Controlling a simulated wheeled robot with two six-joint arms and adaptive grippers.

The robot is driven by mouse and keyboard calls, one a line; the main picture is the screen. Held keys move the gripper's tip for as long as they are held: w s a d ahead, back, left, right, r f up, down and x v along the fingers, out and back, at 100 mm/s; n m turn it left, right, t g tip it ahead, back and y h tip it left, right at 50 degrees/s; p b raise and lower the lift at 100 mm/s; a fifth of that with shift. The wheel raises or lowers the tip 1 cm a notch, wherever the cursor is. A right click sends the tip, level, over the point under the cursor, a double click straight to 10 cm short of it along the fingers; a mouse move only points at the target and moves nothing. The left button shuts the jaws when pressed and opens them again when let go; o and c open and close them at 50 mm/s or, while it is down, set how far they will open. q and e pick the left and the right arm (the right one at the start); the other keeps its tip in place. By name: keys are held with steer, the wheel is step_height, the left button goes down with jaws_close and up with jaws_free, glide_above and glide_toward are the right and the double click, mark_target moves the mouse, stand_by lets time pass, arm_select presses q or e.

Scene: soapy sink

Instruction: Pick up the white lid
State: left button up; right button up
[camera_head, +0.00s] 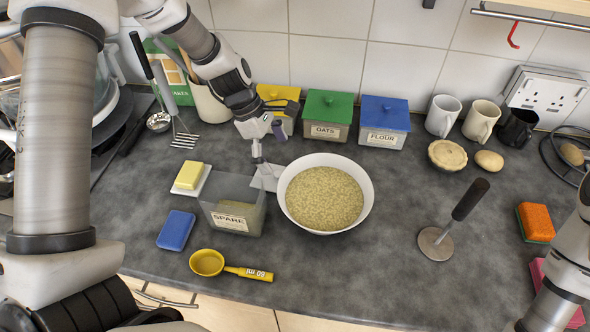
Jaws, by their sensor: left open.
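A flat whitish piece, which looks like the white lid (268,177), lies on the counter between the SPARE container and the white bowl. The container partly hides it. My left gripper (268,148) points down just above and behind this piece, with its jaws open and apparently empty. I cannot tell whether a fingertip touches the lid. The clear SPARE container (231,220) has no lid on it and holds a little tan material. My right arm shows at the lower right edge, but its gripper is out of view.
A white bowl (366,199) of grain stands close right of the lid. OATS (327,115) and FLOUR (384,122) containers stand behind.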

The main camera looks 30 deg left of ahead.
mark_target(277, 175)
arm_select(q)
steer(key=shift+s+a+f, duration=0.15)
steer(key=shift+s+f, duration=0.35)
steer(key=shift+f, duration=0.05)
steer(key=shift+s+a+f, duration=0.15)
steer(key=shift+s+f, duration=0.3)
steer(key=shift+f, duration=0.05)
steer(key=d+f, duration=0.1)
steer(key=w+d+f, duration=0.1)
steer(key=f, duration=0.1)
steer(key=shift+d+f, duration=0.2)
steer(key=shift+f, duration=0.05)
steer(key=shift+w, duration=0.1)
steer(key=shift+s+a+r, duration=0.1)
steer(key=shift+s+a, duration=0.15)
steer(key=c, duration=0.5)
steer(key=shift+s, duration=0.1)
steer(key=c, duration=0.6)
steer(key=shift+s+d, duration=0.1)
steer(key=shift+s, duration=0.05)
steer(key=c, duration=0.5)
steer(key=shift+o, duration=0.2)
